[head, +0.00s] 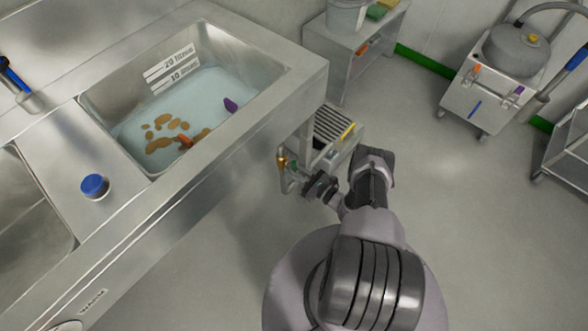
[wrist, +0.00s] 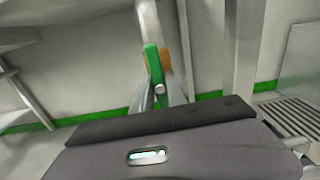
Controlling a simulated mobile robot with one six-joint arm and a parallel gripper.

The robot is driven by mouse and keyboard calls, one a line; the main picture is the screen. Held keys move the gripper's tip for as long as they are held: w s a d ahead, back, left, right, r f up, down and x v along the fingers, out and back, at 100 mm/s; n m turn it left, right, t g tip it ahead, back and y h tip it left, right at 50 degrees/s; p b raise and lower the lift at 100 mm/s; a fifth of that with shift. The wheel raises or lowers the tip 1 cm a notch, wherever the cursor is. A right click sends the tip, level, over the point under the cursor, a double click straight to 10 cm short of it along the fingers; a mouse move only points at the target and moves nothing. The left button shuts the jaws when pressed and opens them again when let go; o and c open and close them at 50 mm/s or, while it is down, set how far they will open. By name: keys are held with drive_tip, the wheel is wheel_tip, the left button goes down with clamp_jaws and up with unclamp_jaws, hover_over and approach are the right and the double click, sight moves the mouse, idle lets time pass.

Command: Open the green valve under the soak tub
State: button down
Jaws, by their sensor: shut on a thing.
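The soak tub (head: 236,62) is a steel basin set in the bench, with water and litre marks inside. Below its right end, the brass valve (head: 281,160) shows at the bench's edge in the head view. In the wrist view, its green handle (wrist: 152,62) stands nearly upright, tilted a little left, in front of the orange-brown valve body (wrist: 166,58). My gripper (wrist: 161,88) has a finger on each side of the handle's lower end and is shut on it. In the head view my gripper (head: 304,179) reaches the valve from the right; the handle is mostly hidden there.
Brown pieces, an orange piece and a purple piece (head: 231,104) lie in the tub. A grated floor drain or step (head: 334,127) lies behind the valve. A wheeled steel unit (head: 482,92) stands back right.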

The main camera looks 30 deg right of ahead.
drive_tip(key=c, duration=1.3)
unclamp_jaws()
drive_tip(key=p+v, duration=0.1)
drive_tip(key=v, duration=1.6)
drive_tip(key=shift+s+d, duration=0.1)
drive_tip(key=shift+s, duration=0.1)
